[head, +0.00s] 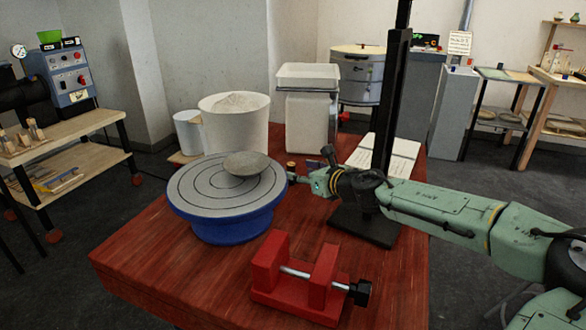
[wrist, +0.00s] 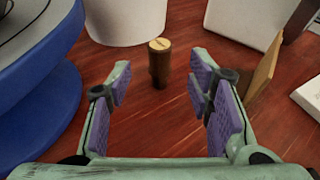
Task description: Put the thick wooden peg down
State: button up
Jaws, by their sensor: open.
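The thick wooden peg (wrist: 160,65) stands upright on the red table, brown with a paler top, in the wrist view. Its small top also shows in the head view (head: 291,165), just right of the turntable. My gripper (wrist: 161,92) is open, its two purple-padded fingers spread wide. The peg is ahead of the fingertips, between their lines, and neither finger touches it. In the head view my gripper (head: 306,170) reaches in low from the right, and part of the peg is hidden there.
The blue-based turntable (head: 228,222) with a grey bowl (head: 246,164) stands close on the left. A white bucket (head: 236,128) and pale bin (head: 306,118) stand behind. A red vise (head: 300,285) is in front. A thin wooden piece (wrist: 264,68) rises beside the right finger.

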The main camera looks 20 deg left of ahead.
aim_at(294, 169)
jog(key=p+x, duration=0.2)
jog(key=x, duration=0.3)
jog(key=shift+w+a, duration=0.1)
jog(key=shift+a, duration=0.2)
jog(key=shift+w+a+f, duration=0.15)
jog(key=shift+c, duration=0.3)
jog(key=c, duration=1)
jog(key=shift+o, duration=0.2)
